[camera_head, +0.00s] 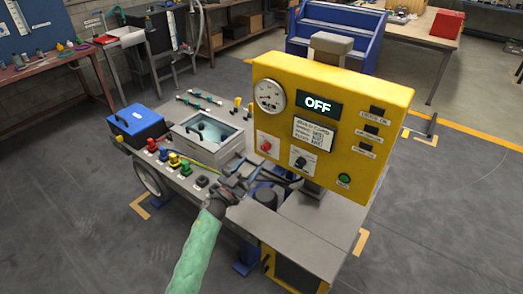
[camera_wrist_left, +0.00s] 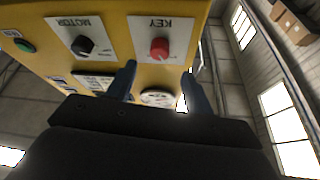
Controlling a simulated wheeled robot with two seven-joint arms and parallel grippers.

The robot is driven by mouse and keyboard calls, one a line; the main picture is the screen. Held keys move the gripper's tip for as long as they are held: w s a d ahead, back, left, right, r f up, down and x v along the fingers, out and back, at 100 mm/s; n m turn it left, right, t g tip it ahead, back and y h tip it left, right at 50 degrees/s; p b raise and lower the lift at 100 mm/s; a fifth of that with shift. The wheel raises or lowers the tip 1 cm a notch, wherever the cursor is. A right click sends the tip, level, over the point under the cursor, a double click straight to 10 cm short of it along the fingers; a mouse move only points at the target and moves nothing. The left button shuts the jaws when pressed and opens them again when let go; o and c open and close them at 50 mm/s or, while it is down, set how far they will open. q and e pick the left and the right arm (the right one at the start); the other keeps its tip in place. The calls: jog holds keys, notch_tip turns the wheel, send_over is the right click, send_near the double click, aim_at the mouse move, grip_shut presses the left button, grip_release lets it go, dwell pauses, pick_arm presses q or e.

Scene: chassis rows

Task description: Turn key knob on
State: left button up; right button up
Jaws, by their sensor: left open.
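The key knob (camera_head: 266,146) is a red knob on a white plate at the lower left of the yellow control panel (camera_head: 375,104). In the left wrist view, which is upside down, the red key knob (camera_wrist_left: 159,49) sits under the KEY label. My left gripper (camera_head: 248,170) is open and empty, just in front of and below the knob in the head view. In the wrist view its fingertips (camera_wrist_left: 158,72) are spread, with the knob roughly in line with the gap and apart from them. The panel display (camera_head: 318,104) reads OFF. My right gripper is not in view.
A black MOTOR knob (camera_wrist_left: 83,46) sits beside the key knob. A green button (camera_head: 344,178) is at the panel's lower right. Below are a clear-lidded box (camera_head: 208,135), a blue box (camera_head: 135,123) and several coloured knobs (camera_head: 174,160) on the bench.

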aim_at(263, 150)
pick_arm(q)
jog(key=p+x, duration=0.2)
jog(key=x, duration=0.4)
jog(key=shift+w+d+r, duration=0.1)
jog(key=shift+w+d+r+p, duration=0.15)
jog(key=shift+w+d+p, duration=0.15)
jog(key=shift+w+d, duration=0.2)
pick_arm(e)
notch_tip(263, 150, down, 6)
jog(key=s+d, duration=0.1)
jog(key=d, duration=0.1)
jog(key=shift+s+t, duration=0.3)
pick_arm(q)
jog(key=c, duration=1)
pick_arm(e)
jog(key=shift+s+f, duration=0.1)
